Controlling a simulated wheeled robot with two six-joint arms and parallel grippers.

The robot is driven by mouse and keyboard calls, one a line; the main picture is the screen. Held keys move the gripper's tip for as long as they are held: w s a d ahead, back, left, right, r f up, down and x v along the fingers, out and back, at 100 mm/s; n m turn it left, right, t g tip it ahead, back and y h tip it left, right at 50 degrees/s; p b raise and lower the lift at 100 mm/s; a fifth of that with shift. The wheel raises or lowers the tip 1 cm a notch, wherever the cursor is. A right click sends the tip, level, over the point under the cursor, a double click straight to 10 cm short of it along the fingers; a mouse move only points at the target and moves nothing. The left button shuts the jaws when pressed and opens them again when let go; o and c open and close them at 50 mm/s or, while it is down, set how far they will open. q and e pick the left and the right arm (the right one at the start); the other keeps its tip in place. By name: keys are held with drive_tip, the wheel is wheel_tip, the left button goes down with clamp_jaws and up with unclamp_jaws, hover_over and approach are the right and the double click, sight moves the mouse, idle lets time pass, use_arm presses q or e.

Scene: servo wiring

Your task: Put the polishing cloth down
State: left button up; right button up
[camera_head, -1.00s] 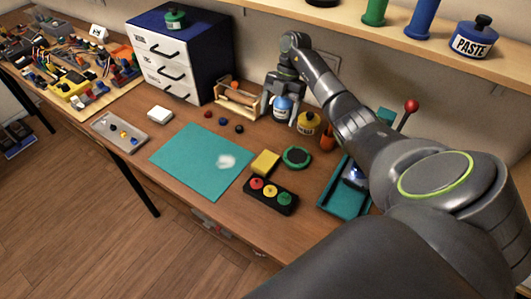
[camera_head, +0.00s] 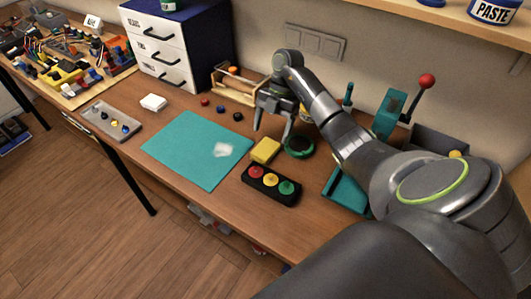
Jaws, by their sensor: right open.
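The polishing cloth appears to be the small yellow folded pad (camera_head: 265,150) lying on the bench, just right of the teal mat (camera_head: 178,150). My right gripper (camera_head: 272,133) is just behind and above it in the picture, fingers pointing down and apart. Nothing shows between the fingers. The cloth looks apart from the fingertips. A white patch (camera_head: 222,150) lies on the mat's right part. My left gripper is not in view.
A button box (camera_head: 271,185) with red, yellow and green buttons stands in front of the cloth. A green round dish (camera_head: 299,146) is to its right. A drawer cabinet (camera_head: 160,50), a wooden rack (camera_head: 235,85) and a grey tray (camera_head: 111,119) stand further left.

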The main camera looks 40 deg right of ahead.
sight(268, 145)
drive_tip(key=b+x, duration=0.1)
drive_tip(key=x, duration=0.1)
drive_tip(key=shift+f+b, duration=0.3)
drive_tip(key=shift+f, duration=0.1)
drive_tip(key=shift+s+a+f+p, duration=0.15)
drive_tip(key=shift+a+f+p, duration=0.15)
drive_tip(key=shift+p, duration=0.3)
drive_tip(key=shift+f, duration=0.45)
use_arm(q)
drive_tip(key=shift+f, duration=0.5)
use_arm(e)
drive_tip(key=c, duration=1.1)
